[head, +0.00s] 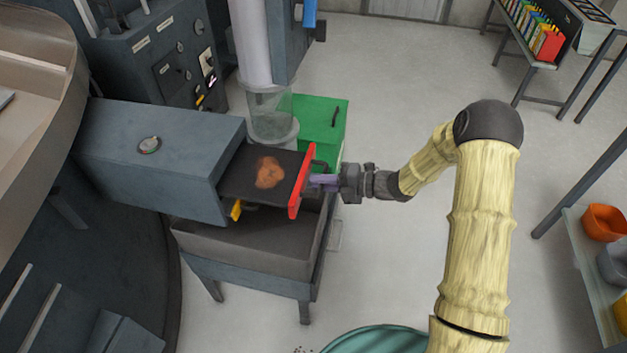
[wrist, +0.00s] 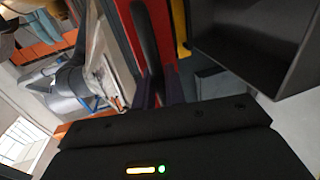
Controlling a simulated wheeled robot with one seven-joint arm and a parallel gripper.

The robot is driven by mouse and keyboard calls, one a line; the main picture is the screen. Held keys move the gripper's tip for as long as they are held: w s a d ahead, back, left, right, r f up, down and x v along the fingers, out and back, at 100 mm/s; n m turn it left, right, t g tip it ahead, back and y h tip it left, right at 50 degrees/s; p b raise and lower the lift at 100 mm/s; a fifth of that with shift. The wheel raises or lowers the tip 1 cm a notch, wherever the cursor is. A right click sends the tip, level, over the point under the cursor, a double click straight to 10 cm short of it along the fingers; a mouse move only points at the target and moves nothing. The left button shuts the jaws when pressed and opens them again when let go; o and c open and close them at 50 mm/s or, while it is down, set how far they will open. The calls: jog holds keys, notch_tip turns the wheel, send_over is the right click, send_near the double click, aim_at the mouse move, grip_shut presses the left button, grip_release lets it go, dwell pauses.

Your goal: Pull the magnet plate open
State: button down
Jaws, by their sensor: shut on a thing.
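The magnet plate (head: 257,176) is a dark flat plate with an orange-brown patch on top. It sticks out of the right end of a blue-grey housing (head: 150,158), over an open bin. Its front is an upright red panel (head: 302,181) with a dark handle (head: 319,165). My gripper (head: 318,181) is at the red panel, with its purple fingers shut on the handle. In the wrist view the dark handle (wrist: 145,35) stands between the purple fingers (wrist: 157,92), in front of the red panel (wrist: 157,15). The gripped part of the handle is partly hidden.
A grey open bin (head: 262,258) on legs stands under the plate. A green box (head: 321,122) and a clear tube (head: 270,112) stand just behind it. A teal round container (head: 375,340) is at the bottom. The floor to the right of my gripper is mostly clear.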

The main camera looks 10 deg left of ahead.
jog(key=shift+d+f, duration=0.15)
jog(key=shift+d, duration=0.1)
jog(key=c, duration=1.6)
grip_release()
jog(key=shift+o, duration=0.2)
jog(key=b+v, duration=0.1)
jog(key=v, duration=1.6)
jog(key=shift+d, duration=0.2)
